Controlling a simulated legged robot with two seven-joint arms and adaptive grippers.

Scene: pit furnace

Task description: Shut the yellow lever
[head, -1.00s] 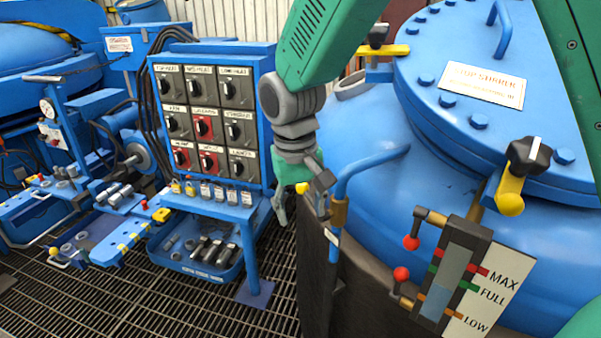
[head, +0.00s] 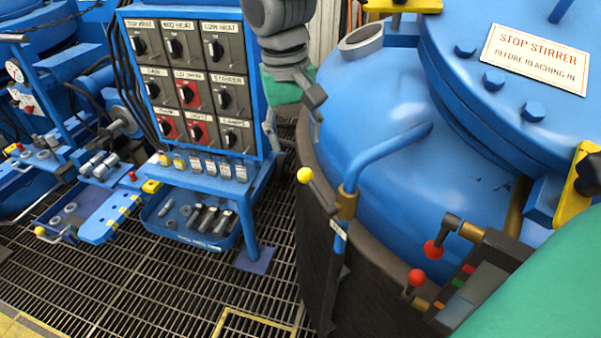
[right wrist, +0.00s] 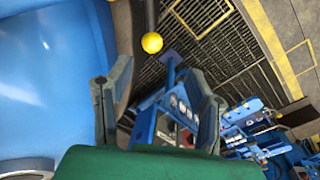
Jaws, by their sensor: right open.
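The yellow lever (head: 304,175) is a dark rod with a yellow ball, on a brass valve (head: 347,203) of a bent blue pipe (head: 385,156) beside the tank. The rod slants from the valve up and left to its ball, across the line of the pipe. My right gripper (head: 294,140) is open and empty, just above the ball in the head view, not touching it. In the right wrist view the ball (right wrist: 152,43) shows beyond the fingertips, a little above the gap between the open fingers (right wrist: 150,82). My left gripper is not in view.
The blue tank (head: 375,95) and its dark lower wall stand right of the lever. Two red-ball levers (head: 432,250) sit at the gauge, lower right. A switch panel (head: 190,80) with a parts tray (head: 190,225) stands left. The grating floor (head: 170,290) is open.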

